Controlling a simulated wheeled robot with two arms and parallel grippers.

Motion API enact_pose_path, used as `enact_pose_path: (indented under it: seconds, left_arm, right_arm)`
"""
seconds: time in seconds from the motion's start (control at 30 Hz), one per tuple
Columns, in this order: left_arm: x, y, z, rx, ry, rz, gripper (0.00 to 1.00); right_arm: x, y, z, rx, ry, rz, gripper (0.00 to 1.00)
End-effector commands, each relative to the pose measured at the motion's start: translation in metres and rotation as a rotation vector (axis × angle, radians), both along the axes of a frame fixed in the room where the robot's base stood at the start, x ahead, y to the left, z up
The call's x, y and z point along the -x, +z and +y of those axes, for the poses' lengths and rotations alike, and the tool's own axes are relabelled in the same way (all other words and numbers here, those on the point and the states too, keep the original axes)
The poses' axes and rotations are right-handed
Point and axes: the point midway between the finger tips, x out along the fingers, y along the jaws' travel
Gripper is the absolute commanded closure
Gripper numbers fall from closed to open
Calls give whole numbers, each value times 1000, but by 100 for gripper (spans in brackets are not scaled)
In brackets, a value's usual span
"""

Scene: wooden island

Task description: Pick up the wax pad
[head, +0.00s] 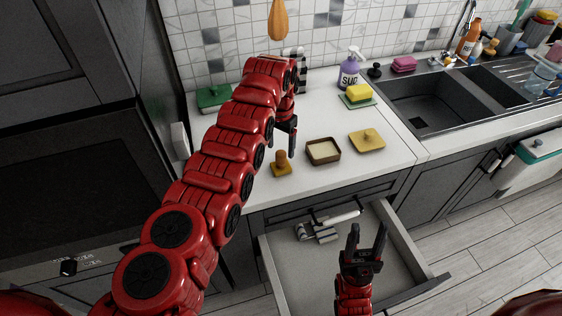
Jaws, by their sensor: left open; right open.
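The wax pad appears to be the small amber pad with an upright brown knob (281,163), standing near the counter's front edge in the head view. A shallow brown square tin (323,151) with cream-coloured filling is to its right. A flat yellow square lid with a small knob (367,141) lies further right. My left gripper (291,138) points down above the counter, just behind the pad and apart from it; it is open and empty, its fingers partly hidden by my arm. My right gripper (367,240) is open and empty over the drawer, fingers pointing away.
An open drawer (285,270) below the counter holds a metal-and-white tool (325,228). Behind are a green box (213,97), a purple soap bottle (349,70) and a yellow-green sponge (358,94). The sink (425,105) is at right. The counter's middle is clear.

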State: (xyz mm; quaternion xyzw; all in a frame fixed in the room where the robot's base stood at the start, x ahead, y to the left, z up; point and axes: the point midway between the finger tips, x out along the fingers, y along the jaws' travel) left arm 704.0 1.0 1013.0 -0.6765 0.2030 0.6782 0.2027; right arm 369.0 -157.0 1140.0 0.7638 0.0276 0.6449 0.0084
Motion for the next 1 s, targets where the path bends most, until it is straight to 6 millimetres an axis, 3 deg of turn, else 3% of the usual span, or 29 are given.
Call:
enact_pose_path:
  seconds: [0.13, 0.2, 0.3, 0.53, 0.93, 1.0]
  left_arm:
    - [4, -18, -1, -2, -3, 5, 24]
    - [2, -33, -1, -2, -3, 3, 24]
    - [2, -41, -1, 0, -2, 0, 24]
    - [2, -42, -1, 0, -1, 0, 24]
    - [2, -42, -1, 1, -1, -1, 95]
    - [2, -42, -1, 1, -1, -1, 100]
  right_arm:
    - [0, 23, 0, 0, 0, 0, 50]
    - [0, 10, 0, 0, 0, 0, 50]
    - [0, 8, 0, 0, 0, 0, 50]
    - [0, 9, 0, 0, 0, 0, 50]
    - [0, 9, 0, 0, 0, 0, 50]
    - [0, 9, 0, 0, 0, 0, 50]
